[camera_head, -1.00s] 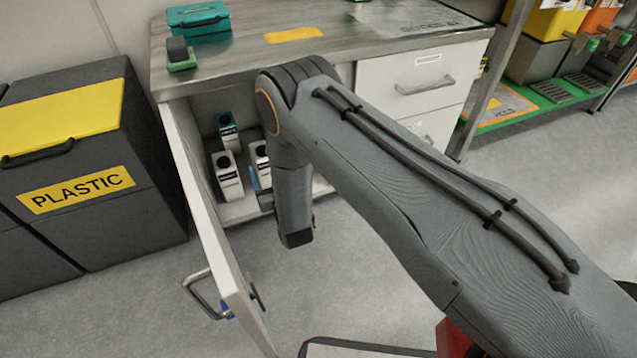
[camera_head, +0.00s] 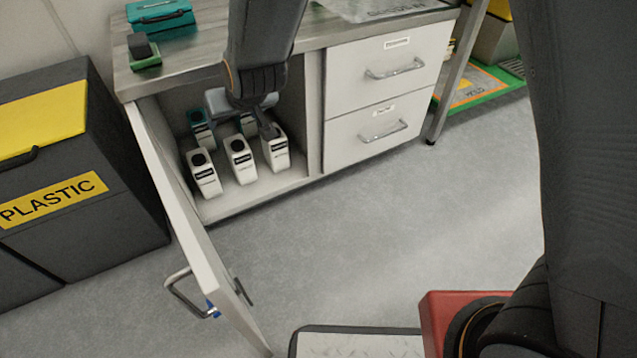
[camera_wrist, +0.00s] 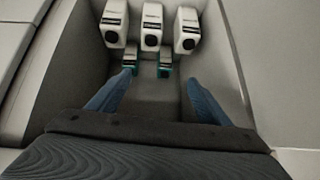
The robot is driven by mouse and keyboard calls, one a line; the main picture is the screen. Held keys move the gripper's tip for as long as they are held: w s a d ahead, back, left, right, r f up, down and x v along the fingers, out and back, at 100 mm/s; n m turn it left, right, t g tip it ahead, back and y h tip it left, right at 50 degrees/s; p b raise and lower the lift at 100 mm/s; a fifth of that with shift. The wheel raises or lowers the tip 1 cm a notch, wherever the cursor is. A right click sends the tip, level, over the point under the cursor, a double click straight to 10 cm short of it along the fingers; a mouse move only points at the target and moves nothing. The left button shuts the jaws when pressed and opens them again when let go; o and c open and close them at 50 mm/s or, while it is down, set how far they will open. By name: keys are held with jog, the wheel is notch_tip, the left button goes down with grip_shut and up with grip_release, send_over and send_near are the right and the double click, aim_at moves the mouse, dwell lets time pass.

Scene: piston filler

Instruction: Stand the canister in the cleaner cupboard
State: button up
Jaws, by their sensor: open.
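The open cleaner cupboard (camera_head: 252,193) under the counter holds several canisters. Three white canisters with dark caps, a left one (camera_head: 204,174), a middle one (camera_head: 240,162) and a right one (camera_head: 277,155), stand upright in a front row. Two teal-and-white canisters stand behind, one at the left (camera_head: 201,130) and one partly hidden by my gripper (camera_head: 243,115). My gripper is inside the cupboard opening, above the canisters. In the wrist view its blue fingers are wide apart with nothing between them; the white canisters (camera_wrist: 151,25) and teal ones (camera_wrist: 165,66) are beyond the fingertips. I cannot tell which canister the task means.
The cupboard door (camera_head: 185,215) stands open toward me at the left. A grey PLASTIC bin (camera_head: 80,170) is left of it. Drawers (camera_head: 385,95) are right of the opening. A teal box (camera_head: 160,16) and a green-based block (camera_head: 143,52) are on the counter. Floor in front is clear.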

jog(key=s+d+r+g+h, duration=0.1)
jog(key=s+d+r+g, duration=0.2)
jog(key=s+d, duration=0.7)
jog(key=s+d+r+g+h, duration=0.2)
jog(key=s+d+r, duration=0.5)
jog(key=s, duration=1.1)
jog(key=d+g, duration=0.1)
jog(key=d, duration=0.2)
jog(key=shift+s+d+r+n+g, duration=0.25)
jog(key=shift+r+n+g, duration=0.05)
jog(key=shift+r, duration=0.1)
jog(key=shift+r, duration=0.25)
jog(key=d+r+m+p, duration=0.2)
jog(key=d+r+p, duration=0.5)
jog(key=p, duration=0.5)
jog(key=d+r+m+h+p, duration=0.1)
jog(key=d+r+p, duration=0.5)
jog(key=r+p, duration=0.6)
jog(key=d+r+m+h+p, duration=0.1)
jog(key=d+r+m+p, duration=0.2)
jog(key=d+r+p, duration=0.4)
notch_tip(320, 180, up, 3)
jog(key=p, duration=0.7)
jog(key=shift+d+m, duration=0.35)
jog(key=shift+m, duration=0.05)
